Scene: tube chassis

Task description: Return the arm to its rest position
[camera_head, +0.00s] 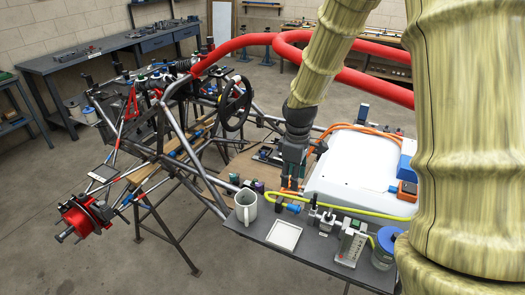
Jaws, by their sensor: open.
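My arm comes down from the top right, with its wood-textured links covering much of the right side. My gripper (290,184) points down over the dark bench top (262,228) beside the tube chassis (204,176). Its jaws are small in the picture and look open, with nothing visible held between them. It is close to the orange cable and small items on the bench; I cannot tell whether it touches them.
A red tube (345,75) arches behind my arm. A workbench (105,55) stands at the back left.

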